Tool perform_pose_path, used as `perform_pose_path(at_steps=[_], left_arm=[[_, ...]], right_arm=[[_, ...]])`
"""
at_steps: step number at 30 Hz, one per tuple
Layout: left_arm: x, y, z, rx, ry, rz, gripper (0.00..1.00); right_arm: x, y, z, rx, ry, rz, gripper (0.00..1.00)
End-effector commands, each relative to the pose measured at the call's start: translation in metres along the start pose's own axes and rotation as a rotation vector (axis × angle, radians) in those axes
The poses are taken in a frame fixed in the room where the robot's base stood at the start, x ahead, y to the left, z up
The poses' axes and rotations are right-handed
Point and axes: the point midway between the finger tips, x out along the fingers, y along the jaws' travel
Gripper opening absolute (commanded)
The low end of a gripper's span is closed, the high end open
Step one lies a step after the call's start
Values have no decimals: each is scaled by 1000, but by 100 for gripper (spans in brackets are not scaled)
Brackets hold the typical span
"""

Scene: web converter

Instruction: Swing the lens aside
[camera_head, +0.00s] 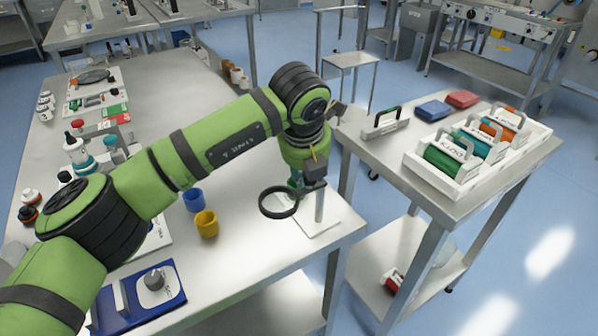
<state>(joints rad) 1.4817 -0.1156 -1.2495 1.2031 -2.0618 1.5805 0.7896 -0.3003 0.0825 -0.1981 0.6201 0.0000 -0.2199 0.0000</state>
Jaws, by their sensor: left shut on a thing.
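The lens (265,202) is a round glass in a thick black ring. It hangs over the front right corner of the long table, to the left of its stand (320,205), a grey post on a white square base. My left gripper (297,184) comes down from above and is shut at the ring's upper right edge, beside the dark head of the post. The fingertips are small and partly hidden, so the exact grip is hard to see. My right gripper is out of view.
A yellow cup (207,224) and a blue cup (194,200) stand left of the lens. A blue device with a knob (154,280) lies at the front. A side table (395,160) on the right holds a white tray (470,180) of coloured rolls.

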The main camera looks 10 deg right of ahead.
Motion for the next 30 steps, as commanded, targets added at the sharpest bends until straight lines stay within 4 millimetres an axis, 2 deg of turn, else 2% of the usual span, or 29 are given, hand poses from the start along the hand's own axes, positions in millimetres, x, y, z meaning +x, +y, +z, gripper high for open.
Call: perform_pose_path(at_steps=[1, 8, 9, 10, 11, 20, 23, 26, 30], left_arm=[[-5, -2, 6, -2, -23, -6, 0], [-6, -2, 7, -2, -24, -6, 0], [-6, -1, 7, -2, -24, -7, 37], [-6, -1, 7, -2, -25, -7, 49], [-6, -1, 7, -1, -25, -7, 54], [-3, -1, 4, 0, -14, -5, 54], [-8, -1, 4, 0, -13, -4, 54], [-22, -1, 4, 1, -16, -4, 54], [-51, 0, 4, 1, -18, -3, 54]], right_arm=[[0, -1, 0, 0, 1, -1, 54], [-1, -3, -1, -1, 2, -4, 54], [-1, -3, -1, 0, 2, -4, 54], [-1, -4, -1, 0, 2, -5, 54], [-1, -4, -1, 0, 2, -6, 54], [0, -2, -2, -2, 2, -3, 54], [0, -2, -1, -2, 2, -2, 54], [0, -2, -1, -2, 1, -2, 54], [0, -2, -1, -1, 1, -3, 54]])
